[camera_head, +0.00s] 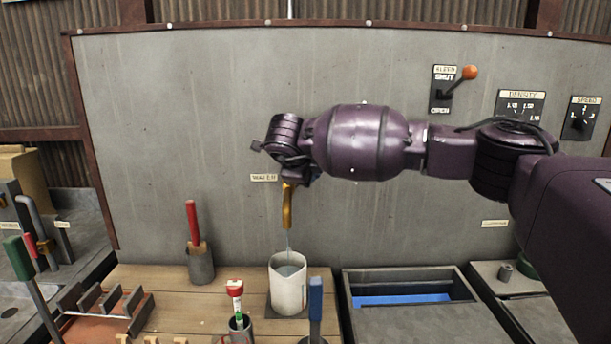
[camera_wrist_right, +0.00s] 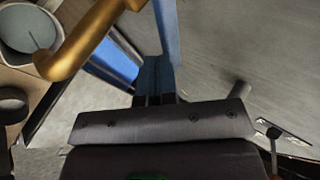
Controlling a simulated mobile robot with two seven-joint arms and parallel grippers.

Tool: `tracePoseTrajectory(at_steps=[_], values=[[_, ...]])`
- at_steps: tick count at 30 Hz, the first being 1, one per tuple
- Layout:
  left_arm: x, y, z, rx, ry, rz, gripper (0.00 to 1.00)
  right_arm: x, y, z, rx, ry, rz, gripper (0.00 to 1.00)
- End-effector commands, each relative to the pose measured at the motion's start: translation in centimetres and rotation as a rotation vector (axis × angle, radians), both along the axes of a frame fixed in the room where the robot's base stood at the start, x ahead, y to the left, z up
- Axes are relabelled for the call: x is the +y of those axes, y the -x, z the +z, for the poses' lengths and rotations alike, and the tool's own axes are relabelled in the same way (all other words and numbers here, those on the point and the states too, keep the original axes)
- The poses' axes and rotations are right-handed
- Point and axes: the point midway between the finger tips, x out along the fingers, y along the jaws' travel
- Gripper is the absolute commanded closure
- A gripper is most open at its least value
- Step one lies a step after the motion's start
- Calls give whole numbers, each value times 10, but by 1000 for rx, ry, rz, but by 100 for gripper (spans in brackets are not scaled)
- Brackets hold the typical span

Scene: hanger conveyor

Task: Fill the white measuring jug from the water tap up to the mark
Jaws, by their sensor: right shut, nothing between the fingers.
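The white measuring jug (camera_head: 289,290) stands upright on a dark square pad on the wooden bench, under the brass tap (camera_head: 287,208) labelled WATER. A thin stream of water falls from the spout into the jug. Its mark cannot be made out. In the right wrist view the jug (camera_wrist_right: 30,32) is at the top left, with a grey-blue surface inside, and the tap (camera_wrist_right: 85,40) crosses in front. My right gripper (camera_wrist_right: 155,75) is shut and empty beside the tap. In the head view my right arm ends just above the tap, and its fingers are mostly hidden. My left gripper is not in view.
A trough (camera_head: 405,299) with blue liquid is right of the jug. A red-handled tool in a cup (camera_head: 201,264), a red-capped tool (camera_head: 236,295) and a blue-handled tool (camera_head: 315,300) stand near it. A grey panel (camera_head: 190,110) with a lever and dials rises behind.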

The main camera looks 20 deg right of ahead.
Motion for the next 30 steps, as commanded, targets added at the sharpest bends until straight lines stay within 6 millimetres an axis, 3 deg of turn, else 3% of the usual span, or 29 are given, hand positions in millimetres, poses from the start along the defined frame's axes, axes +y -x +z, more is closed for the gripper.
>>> tracePoseTrajectory(at_steps=[7,17,30], values=[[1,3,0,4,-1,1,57,-2,0,0,0,-1,20,100],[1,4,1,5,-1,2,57,-15,-9,-1,0,-2,228,100],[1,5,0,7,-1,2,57,-20,-13,-1,2,0,236,100]])
